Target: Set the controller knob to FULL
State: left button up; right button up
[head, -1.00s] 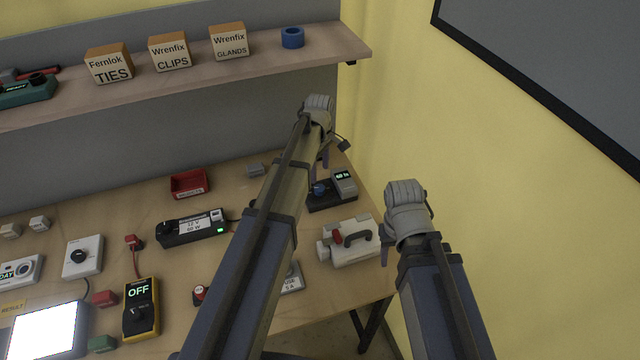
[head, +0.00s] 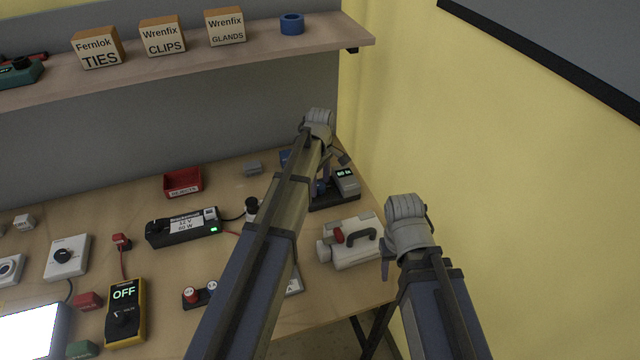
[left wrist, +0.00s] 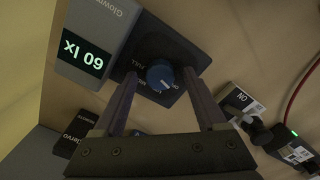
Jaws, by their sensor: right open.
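The controller is a dark box (head: 333,201) at the right end of the bench, with a blue knob (left wrist: 160,77). The left wrist view shows FULL lettering beside the knob, and a small pale mark on the knob; which setting it points to is unclear. A grey unit with a lit display (left wrist: 84,52) reading 60 lx adjoins the box. My left gripper (left wrist: 159,72) is open, one finger on each side of the knob; contact cannot be told. In the head view my left arm partly covers the controller. My right gripper (head: 385,262) is open and empty, right of the bench.
A black power supply (head: 186,228), red bin (head: 183,182) and yellow meter reading OFF (head: 125,312) lie further left. A shelf (head: 330,45) runs above; a yellow wall is at right.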

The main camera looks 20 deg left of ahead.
pick_arm(q)
grip_shut()
dwell(0.4)
